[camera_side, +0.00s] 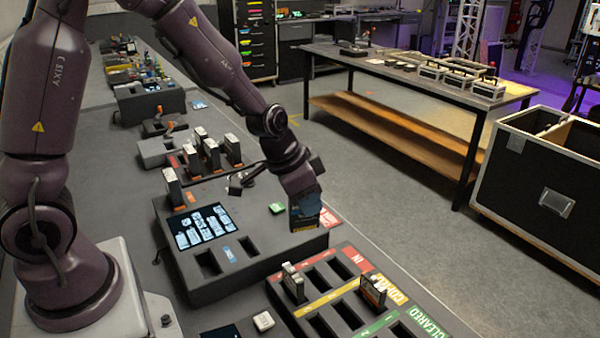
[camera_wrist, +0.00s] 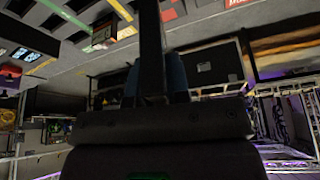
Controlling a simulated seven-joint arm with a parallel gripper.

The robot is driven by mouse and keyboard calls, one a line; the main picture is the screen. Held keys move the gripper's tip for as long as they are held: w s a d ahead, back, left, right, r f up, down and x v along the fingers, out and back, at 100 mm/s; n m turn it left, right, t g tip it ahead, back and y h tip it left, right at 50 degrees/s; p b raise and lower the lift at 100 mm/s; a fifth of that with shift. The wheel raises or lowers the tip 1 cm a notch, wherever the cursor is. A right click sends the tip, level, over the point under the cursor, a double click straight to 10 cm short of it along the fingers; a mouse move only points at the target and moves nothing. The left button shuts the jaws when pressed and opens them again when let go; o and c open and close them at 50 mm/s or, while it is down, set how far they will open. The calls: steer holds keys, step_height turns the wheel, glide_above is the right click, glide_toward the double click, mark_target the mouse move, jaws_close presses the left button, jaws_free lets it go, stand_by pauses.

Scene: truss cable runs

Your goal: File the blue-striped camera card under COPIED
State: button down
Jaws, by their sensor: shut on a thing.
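My gripper (camera_side: 306,204) is shut on a dark upright card (camera_side: 307,220) with a yellowish mark. No blue stripe can be made out on it. It is at the right end of the grey reader box (camera_side: 215,285); I cannot tell whether it touches the box. In the wrist view the card (camera_wrist: 151,45) stands dark between the blue fingertips (camera_wrist: 152,75). The sorting rack (camera_side: 335,295) at the lower right has IN, COPIED (camera_side: 390,290) and CLEARED labels. One card (camera_side: 293,283) stands in the IN row, another (camera_side: 373,290) in the COPIED row; other visible slots look empty.
The reader box has a lit screen (camera_side: 203,227), open slots and a green button (camera_side: 277,208). Several upright cards (camera_side: 212,152) stand in a holder behind it. A small white block (camera_side: 263,321) lies left of the rack. Floor lies beyond the table's right edge.

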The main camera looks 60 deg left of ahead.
steer(key=d+f+m+g+h, duration=0.3)
steer(key=d+f+m+g, duration=0.1)
steer(key=d+m, duration=1.05)
steer(key=shift+m, duration=0.25)
steer(key=shift+s+a+f, duration=0.1)
steer(key=shift+a+f, duration=0.05)
steer(key=shift+f, duration=2.7)
steer(key=shift+f, duration=1.7)
steer(key=c, duration=0.7)
jaws_free()
step_height(320, 180, up, 8)
steer(key=shift+f, duration=0.2)
stand_by(0.6)
